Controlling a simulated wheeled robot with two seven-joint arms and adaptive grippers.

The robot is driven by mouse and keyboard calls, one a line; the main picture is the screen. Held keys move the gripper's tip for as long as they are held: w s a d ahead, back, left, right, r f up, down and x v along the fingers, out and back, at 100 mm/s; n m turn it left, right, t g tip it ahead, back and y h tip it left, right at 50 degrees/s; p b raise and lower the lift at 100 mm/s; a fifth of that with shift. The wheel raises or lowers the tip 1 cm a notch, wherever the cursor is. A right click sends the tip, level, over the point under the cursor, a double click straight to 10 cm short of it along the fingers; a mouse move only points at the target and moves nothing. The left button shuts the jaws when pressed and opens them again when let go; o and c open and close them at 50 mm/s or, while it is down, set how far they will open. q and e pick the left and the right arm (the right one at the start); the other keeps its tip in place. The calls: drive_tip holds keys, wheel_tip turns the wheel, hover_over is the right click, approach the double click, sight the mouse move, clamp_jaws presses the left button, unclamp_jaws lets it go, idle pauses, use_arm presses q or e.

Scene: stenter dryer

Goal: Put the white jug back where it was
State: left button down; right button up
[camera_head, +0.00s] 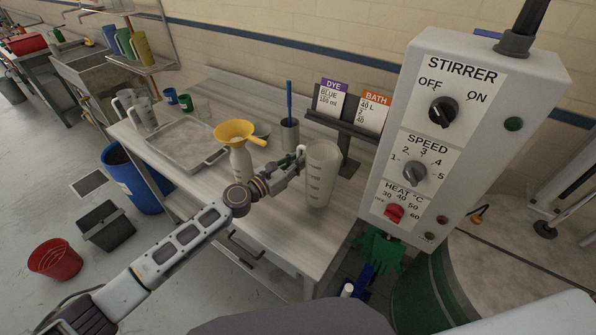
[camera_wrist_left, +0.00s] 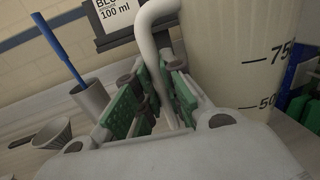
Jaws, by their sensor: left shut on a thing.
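The white jug (camera_head: 321,176) stands upright at the right part of the light table (camera_head: 268,222), with dark measuring marks on its side. I cannot tell whether its base touches the table. My left gripper (camera_head: 298,161) reaches it from the left and is shut on its handle. In the left wrist view the gripper's green pads (camera_wrist_left: 150,95) are on both sides of the white handle (camera_wrist_left: 158,45), and the jug's body (camera_wrist_left: 250,50) fills the right side. My right gripper is not in view.
Behind are a grey cup (camera_head: 289,135) with a blue rod and a card stand (camera_head: 346,128). A metal tray (camera_head: 168,145) and clear jugs (camera_head: 143,113) lie further left. The stirrer control box (camera_head: 440,150) is close on the right.

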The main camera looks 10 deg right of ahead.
use_arm(q)
drive_tip(key=shift+f+b, duration=1)
drive_tip(key=shift+f, duration=1)
drive_tip(key=c, duration=1.5)
unclamp_jaws()
drive_tip(key=shift+b+v, duration=0.6)
drive_tip(key=shift+v, duration=5.45)
